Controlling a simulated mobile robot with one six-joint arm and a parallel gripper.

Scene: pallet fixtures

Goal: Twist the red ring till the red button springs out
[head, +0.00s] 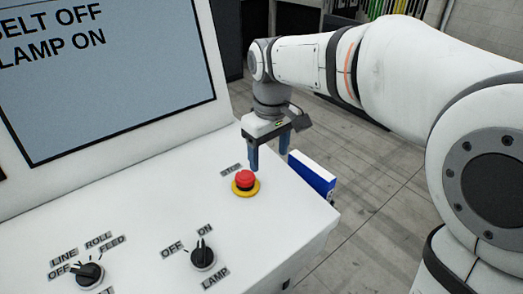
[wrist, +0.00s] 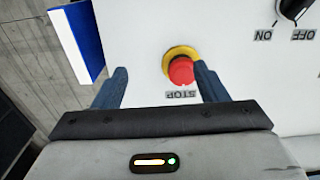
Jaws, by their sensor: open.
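The red button (head: 247,179) sits on a yellow base ring (head: 245,190) on the white sloped console panel, beside a STOP label (head: 230,170). In the wrist view the red button (wrist: 181,71) shows between the finger lines, nearer the right finger, with the yellow ring (wrist: 181,53) partly behind it. I cannot tell whether the button is pressed in. A separate red ring cannot be made out apart from the button's red head. My gripper (head: 269,165) is open and empty, pointing down behind and right of the button in the head view; its blue fingers (wrist: 160,80) are apart from it.
The console panel (head: 150,205) also bears a LAMP knob (head: 203,256) and a LINE knob (head: 89,275). A screen (head: 110,70) reading LAMP ON rises at the left. A blue-and-white box (head: 312,175) juts out at the panel's right edge, near my gripper.

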